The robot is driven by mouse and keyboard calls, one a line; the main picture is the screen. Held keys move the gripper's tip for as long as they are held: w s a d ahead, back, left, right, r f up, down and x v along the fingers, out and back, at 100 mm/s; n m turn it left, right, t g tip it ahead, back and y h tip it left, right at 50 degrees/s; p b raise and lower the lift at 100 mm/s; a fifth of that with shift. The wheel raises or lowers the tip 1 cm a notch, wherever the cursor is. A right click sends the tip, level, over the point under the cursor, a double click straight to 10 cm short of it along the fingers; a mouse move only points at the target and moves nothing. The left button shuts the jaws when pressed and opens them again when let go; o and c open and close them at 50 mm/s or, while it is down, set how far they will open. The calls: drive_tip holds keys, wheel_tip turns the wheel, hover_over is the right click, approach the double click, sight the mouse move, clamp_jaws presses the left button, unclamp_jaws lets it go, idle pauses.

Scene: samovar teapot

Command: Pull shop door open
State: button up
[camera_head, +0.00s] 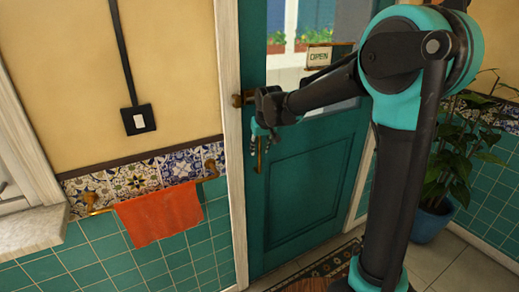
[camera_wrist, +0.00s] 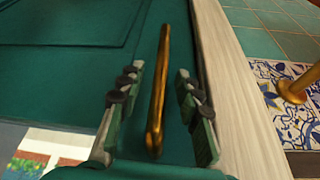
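The shop door (camera_head: 310,185) is teal with a glass upper pane and stands shut in its white frame, as far as I can tell. Its brass pull handle (camera_wrist: 158,90) is a bar running between my gripper's two fingers in the wrist view. In the head view only part of the handle (camera_head: 259,155) shows, below my fingers. My gripper (camera_wrist: 160,72) is open, with a gap visible on both sides of the bar. In the head view my gripper (camera_head: 264,133) is at the door's left edge. The wrist view does not show clear contact with the handle.
An orange towel (camera_head: 160,214) hangs on a brass rail left of the door frame (camera_head: 231,150). A light switch (camera_head: 138,120) is above it. A potted plant (camera_head: 450,165) stands right of the door. A patterned mat (camera_head: 315,275) lies at the door's foot.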

drive_tip(key=shift+f, duration=0.1)
clamp_jaws()
idle(0.5)
